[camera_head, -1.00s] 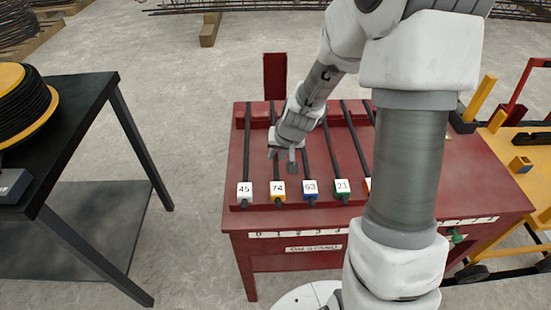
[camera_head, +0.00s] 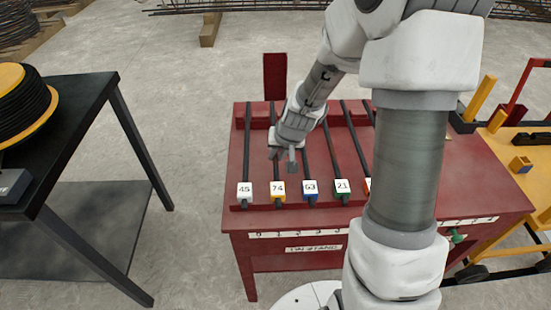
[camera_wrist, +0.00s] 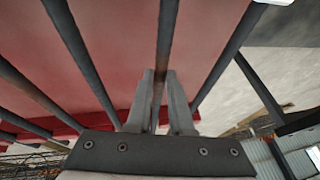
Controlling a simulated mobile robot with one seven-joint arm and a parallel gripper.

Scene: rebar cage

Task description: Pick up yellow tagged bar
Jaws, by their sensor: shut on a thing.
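The yellow tagged bar (camera_head: 278,190) is a dark rod with a white label reading 74. It lies lengthwise on the red stand (camera_head: 400,200), second from the left, with its tag at the front edge. My gripper (camera_head: 282,160) is over this bar, partway between the tag and the back rail. In the wrist view the bar (camera_wrist: 166,40) runs between the two fingers (camera_wrist: 160,100), which are shut on it. The bar still lies in line with its neighbours, and its part behind the gripper is partly hidden.
Bar 45 (camera_head: 245,189) lies to the left; bars 63 (camera_head: 311,187) and 21 (camera_head: 342,187) lie to the right, close beside. A red upright plate (camera_head: 275,75) stands behind. A black table (camera_head: 80,100) is at left, a yellow cart (camera_head: 520,190) at right, with open floor between the table and stand.

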